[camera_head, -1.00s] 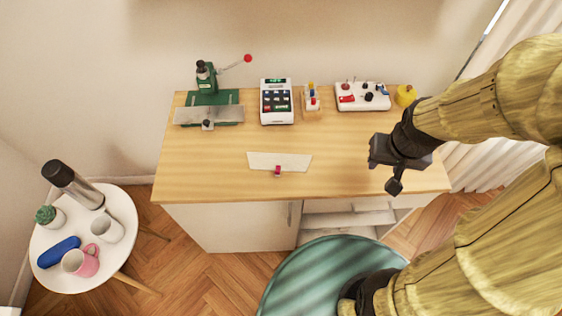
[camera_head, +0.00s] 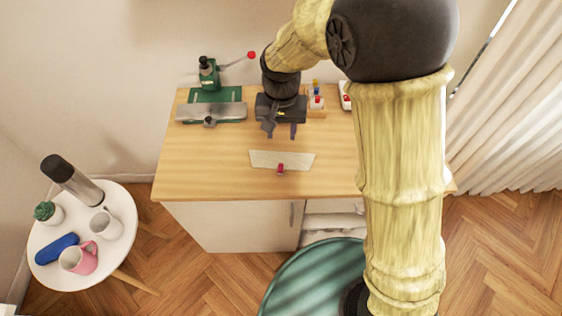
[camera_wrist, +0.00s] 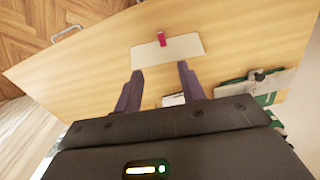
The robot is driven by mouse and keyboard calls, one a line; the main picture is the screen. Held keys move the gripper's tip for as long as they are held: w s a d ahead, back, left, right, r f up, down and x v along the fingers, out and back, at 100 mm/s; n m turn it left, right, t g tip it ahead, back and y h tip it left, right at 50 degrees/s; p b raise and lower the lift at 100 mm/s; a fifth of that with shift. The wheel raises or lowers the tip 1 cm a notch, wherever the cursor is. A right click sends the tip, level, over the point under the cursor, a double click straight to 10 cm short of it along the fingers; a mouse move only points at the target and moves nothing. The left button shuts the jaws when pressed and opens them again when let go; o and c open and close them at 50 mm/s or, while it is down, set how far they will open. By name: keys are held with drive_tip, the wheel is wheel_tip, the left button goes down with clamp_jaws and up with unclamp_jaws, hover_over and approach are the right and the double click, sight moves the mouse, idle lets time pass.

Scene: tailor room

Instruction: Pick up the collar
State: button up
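The collar (camera_head: 265,158) is a flat, pale, elongated piece lying on the wooden table near its front middle. A small red item (camera_head: 281,168) sits at its front edge. In the wrist view the collar (camera_wrist: 182,50) lies ahead of the fingertips, with the red item (camera_wrist: 162,39) on its far edge. My gripper (camera_head: 281,132) is open and empty, above the table just behind the collar, fingers pointing down. It also shows in the wrist view (camera_wrist: 161,76), its two dark fingers spread apart. I see no contact with the collar.
A green press with a red-knobbed lever (camera_head: 212,105) stands at the table's back left. A rack with coloured pieces (camera_head: 316,108) stands beside my gripper. A round white side table (camera_head: 82,265) with cups is at left. The wooden table (camera_head: 200,160) is clear around the collar.

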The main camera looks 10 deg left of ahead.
drive_tip(key=p, duration=0.1)
hover_over(280, 169)
drive_tip(key=f, duration=1.1)
drive_tip(key=shift+w+d+f, duration=0.1)
drive_tip(key=shift+d+f, duration=0.2)
drive_tip(key=shift+f, duration=0.3)
drive_tip(key=shift+a+f+p, duration=0.15)
drive_tip(key=shift+f+p, duration=0.15)
drive_tip(key=shift+f, duration=1)
drive_tip(key=shift+a+f+p, duration=0.1)
drive_tip(key=shift+f+p, duration=0.15)
drive_tip(key=shift+f, duration=1.05)
